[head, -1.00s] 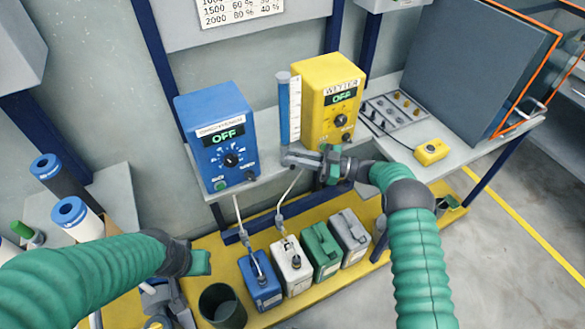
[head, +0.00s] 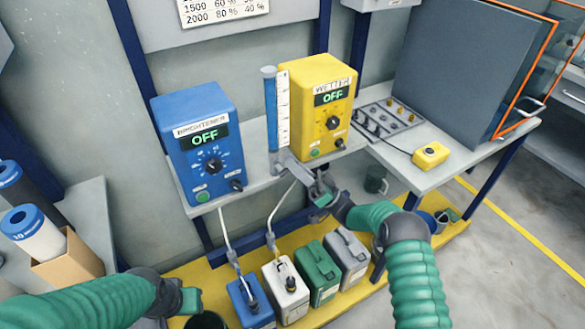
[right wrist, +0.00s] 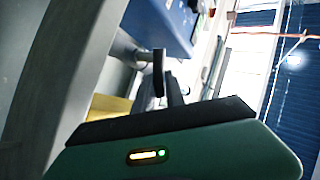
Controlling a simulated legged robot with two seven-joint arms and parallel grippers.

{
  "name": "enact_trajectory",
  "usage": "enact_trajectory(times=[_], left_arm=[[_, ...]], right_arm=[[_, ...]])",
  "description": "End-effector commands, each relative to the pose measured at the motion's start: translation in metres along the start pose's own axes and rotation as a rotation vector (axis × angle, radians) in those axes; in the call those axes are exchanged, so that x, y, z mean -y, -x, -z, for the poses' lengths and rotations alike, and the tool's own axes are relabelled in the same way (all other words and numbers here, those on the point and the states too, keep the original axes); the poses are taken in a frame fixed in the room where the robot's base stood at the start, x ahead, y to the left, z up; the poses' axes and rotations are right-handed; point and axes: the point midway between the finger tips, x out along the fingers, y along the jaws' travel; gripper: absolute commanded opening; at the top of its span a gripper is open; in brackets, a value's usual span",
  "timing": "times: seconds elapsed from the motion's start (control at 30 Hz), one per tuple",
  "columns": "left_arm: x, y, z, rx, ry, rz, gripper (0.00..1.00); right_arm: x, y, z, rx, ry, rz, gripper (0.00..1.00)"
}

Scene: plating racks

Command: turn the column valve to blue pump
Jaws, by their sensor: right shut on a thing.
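The blue pump (head: 198,145) stands on the shelf, with its display reading OFF. The yellow pump (head: 318,105), labelled WETTER, stands to its right and also reads OFF. Between them is the blue column (head: 271,115) with a white scale. The grey column valve (head: 288,163) is at its foot, over the shelf's front edge. My right gripper (head: 317,184) is shut at the valve's right end; its fingers hide the handle. The right wrist view shows the dark fingers (right wrist: 166,85) close together, with the blue pump (right wrist: 162,22) beyond. My left gripper (head: 190,300) is at the bottom edge, its fingers unclear.
Blue (head: 250,303), white (head: 287,290), green (head: 318,272) and grey (head: 347,258) canisters stand on the yellow platform below. White tubes run to the blue and white ones. A yellow box (head: 431,155) with a cable lies on the right bench.

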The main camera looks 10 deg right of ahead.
Motion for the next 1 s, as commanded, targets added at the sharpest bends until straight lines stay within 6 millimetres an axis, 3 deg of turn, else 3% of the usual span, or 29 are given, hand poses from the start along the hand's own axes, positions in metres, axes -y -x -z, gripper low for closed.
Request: enact_trajectory(times=[0.03, 0.6, 0.63, 0.77, 1.0], left_arm=[[0.0, -0.0035, -0.0008, 0.0, 0.0, 0.0, 0.36], [0.0, -0.0049, -0.0011, 0.0, 0.0, 0.0, 0.36], [0.0, -0.0049, -0.0011, 0.0, 0.0, 0.0, 0.36], [0.0, -0.0047, -0.0011, 0.0, 0.0, 0.0, 0.36], [0.0, -0.0043, -0.001, 0.0, 0.0, 0.0, 0.36]], right_arm=[[-0.0022, 0.0061, -0.0077, 0.0, -0.017, -0.011, 0.0], [-0.0026, 0.0056, -0.0068, -0.024, -0.034, -0.016, 0.0], [-0.0026, 0.0056, -0.0067, -0.024, -0.033, -0.016, 0.19], [-0.002, 0.0042, -0.0047, -0.027, -0.03, -0.013, 0.36], [-0.0007, 0.0024, -0.0021, -0.03, -0.026, -0.01, 0.36]])
